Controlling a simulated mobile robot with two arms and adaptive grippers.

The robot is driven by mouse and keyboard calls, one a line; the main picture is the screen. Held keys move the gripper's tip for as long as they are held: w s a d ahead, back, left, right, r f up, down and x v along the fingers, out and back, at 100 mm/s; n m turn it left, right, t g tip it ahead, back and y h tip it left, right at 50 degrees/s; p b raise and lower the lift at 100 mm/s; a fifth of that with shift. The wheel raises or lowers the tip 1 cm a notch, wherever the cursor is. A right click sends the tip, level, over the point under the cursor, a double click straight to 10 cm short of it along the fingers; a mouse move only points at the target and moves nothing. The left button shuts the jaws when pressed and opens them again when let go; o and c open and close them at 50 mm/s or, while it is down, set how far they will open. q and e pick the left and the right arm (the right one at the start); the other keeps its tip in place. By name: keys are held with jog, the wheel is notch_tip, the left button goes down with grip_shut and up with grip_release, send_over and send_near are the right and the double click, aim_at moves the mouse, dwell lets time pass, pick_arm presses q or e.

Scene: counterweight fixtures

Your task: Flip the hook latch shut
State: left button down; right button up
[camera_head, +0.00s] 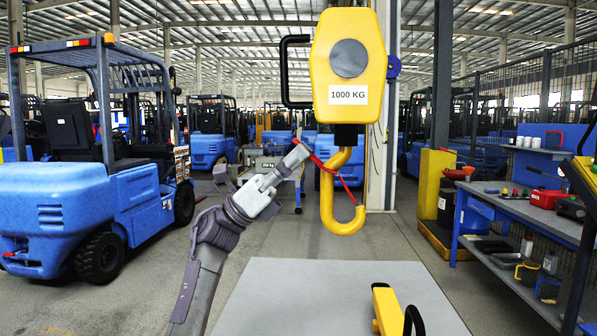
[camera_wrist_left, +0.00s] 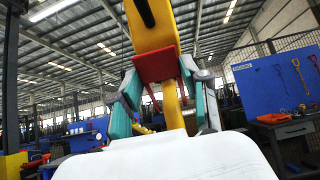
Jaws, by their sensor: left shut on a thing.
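A yellow hook (camera_head: 343,219) hangs below a yellow block (camera_head: 347,65) marked 1000 KG. The thin red latch (camera_head: 343,183) slants across the hook, from my left gripper at upper left down to near the hook's tip. Whether its lower end touches the tip I cannot tell. My left gripper (camera_head: 299,151) reaches in from the left and is shut on the latch's upper end. In the left wrist view, the red latch (camera_wrist_left: 158,66) shows between the fingers of the gripper (camera_wrist_left: 162,78), with the hook (camera_wrist_left: 172,104) behind. My right gripper is not in view.
A grey tabletop (camera_head: 320,290) lies below the hook, with a yellow piece (camera_head: 386,311) at its front. A black handle (camera_head: 286,72) sticks out left of the block. A workbench (camera_head: 520,215) with tools stands at right, and a blue forklift (camera_head: 85,205) at left.

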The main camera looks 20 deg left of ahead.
pick_arm(q)
jog(key=shift+t, duration=0.3)
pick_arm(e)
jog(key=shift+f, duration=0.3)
pick_arm(q)
jog(key=c, duration=0.6)
grip_release()
jog(key=shift+o, duration=0.2)
jog(key=v, duration=1.2)
jog(key=shift+a+f, duration=0.1)
